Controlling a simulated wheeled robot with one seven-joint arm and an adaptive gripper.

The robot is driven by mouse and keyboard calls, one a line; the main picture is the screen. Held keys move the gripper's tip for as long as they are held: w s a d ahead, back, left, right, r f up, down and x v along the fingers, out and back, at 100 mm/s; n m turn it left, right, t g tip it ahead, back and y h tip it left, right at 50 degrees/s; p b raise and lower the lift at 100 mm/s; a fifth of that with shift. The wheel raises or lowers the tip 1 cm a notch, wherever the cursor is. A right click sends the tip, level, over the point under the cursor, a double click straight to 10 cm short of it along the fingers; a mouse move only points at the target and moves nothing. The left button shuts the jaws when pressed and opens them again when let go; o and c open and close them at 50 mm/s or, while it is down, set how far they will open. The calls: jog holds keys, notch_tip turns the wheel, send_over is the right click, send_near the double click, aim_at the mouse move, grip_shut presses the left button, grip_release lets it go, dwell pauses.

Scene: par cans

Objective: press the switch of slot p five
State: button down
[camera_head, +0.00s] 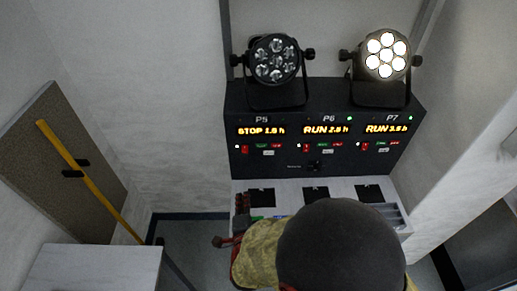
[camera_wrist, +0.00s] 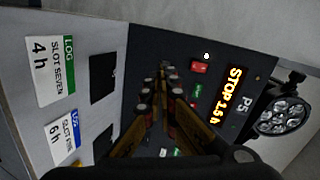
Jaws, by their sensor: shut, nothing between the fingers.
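The slot P5 section of the black panel (camera_head: 229,160) is at the left, its amber display (camera_head: 261,131) reading STOP with an hour figure. Below it is a small red switch (camera_head: 246,148) beside a white dot. In the wrist view the red switch (camera_wrist: 199,67) is right of my fingertips, near the P5 display (camera_wrist: 226,95). My gripper (camera_wrist: 162,74) is shut and empty, apparently in front of the panel's lower part; contact cannot be told. In the head view my gripper (camera_head: 241,204) is partly hidden by my arm, below P5.
P6 (camera_head: 326,130) and P7 (camera_head: 387,129) read RUN with green lights. An unlit lamp (camera_head: 275,60) stands above P5, a lit lamp (camera_head: 385,55) above P7. The grey ledge below has black squares (camera_head: 261,197) and log labels (camera_wrist: 53,70). A yellow-poled board (camera_head: 60,165) leans left.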

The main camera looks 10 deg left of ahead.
jog(key=r+m, duration=0.1)
jog(key=w+r+m+t, duration=0.1)
jog(key=r, duration=0.1)
jog(key=d+r+m+t, duration=0.1)
jog(key=r, duration=0.1)
jog(key=shift+w+h, duration=0.3)
jog(key=b, duration=0.2)
send_near(247, 153)
jog(key=x, duration=0.7)
jog(key=shift+d, duration=0.15)
jog(key=shift+t+b, duration=0.3)
jog(key=shift+b, duration=0.05)
